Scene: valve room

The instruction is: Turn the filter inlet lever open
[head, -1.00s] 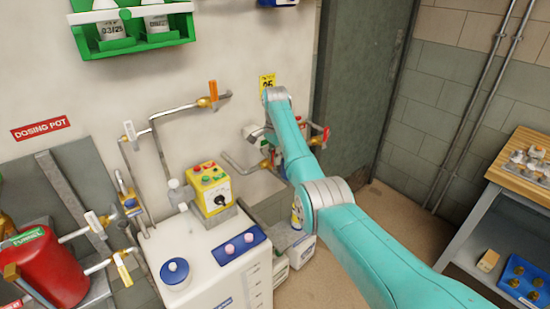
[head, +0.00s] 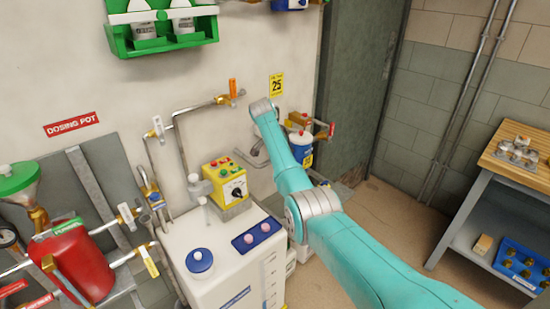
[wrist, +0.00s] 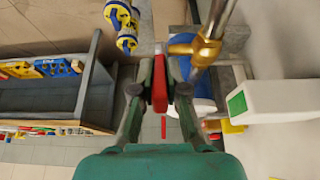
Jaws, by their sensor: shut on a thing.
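In the wrist view a red lever (wrist: 159,84) stands between the two fingers of my gripper (wrist: 160,82), which is shut on it. A brass valve body (wrist: 206,48) on a metal pipe is close by, up and to the right of the lever. In the head view my arm hides the gripper and whatever it holds. A red lever end (head: 331,130) shows to the right of my arm there; I cannot tell whether it is the held one. No label naming the filter inlet is readable.
A white tank (head: 228,270) with a yellow control box (head: 226,181) stands left of my arm. Pipes with an orange lever (head: 232,88) run along the wall. A red dosing pot (head: 75,262) is far left. A workbench (head: 520,165) stands at right, with clear floor between.

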